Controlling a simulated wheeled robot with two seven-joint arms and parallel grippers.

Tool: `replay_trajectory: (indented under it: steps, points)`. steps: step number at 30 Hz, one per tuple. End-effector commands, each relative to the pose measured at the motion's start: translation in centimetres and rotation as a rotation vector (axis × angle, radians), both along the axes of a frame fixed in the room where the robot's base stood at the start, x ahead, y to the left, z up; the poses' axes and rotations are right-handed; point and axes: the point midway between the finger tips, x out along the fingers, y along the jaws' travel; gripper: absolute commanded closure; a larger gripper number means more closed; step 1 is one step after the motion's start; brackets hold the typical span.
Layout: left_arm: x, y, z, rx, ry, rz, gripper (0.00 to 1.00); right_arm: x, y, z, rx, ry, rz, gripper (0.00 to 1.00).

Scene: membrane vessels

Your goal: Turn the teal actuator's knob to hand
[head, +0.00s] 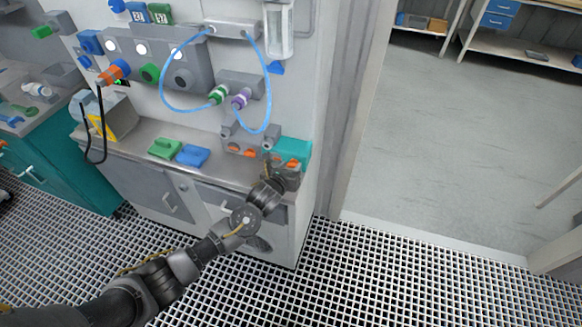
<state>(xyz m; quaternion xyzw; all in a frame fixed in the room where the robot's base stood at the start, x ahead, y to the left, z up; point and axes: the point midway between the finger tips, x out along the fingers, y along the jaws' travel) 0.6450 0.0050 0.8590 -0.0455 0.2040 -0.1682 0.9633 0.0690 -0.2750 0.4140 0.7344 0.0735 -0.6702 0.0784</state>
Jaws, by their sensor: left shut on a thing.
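The teal actuator (293,150) sits at the right end of the grey counter, against the white panel. My left gripper (271,168) reaches in from the lower left to the actuator's front left side. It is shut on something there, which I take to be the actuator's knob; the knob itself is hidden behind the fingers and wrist. I cannot tell which way the knob points. My right gripper is not in view.
A grey valve block (240,138) with orange parts stands just left of the actuator. A green block (165,148) and a blue block (193,155) lie on the counter (215,172). Blue tubing (163,85) loops above. Open floor (460,150) lies beyond the doorway at right.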

Motion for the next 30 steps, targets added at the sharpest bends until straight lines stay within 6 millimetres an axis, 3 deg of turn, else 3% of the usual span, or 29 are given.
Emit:
replay_trajectory:
  steps: [15, 30]
  points:
    - [0.1, 0.6, -0.4, -0.338, 0.112, 0.000, 0.85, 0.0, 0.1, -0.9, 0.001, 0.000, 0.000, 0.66]
    - [0.2, 0.7, -0.4, -0.442, 0.146, 0.001, 0.85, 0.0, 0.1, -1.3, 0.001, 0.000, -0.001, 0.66]
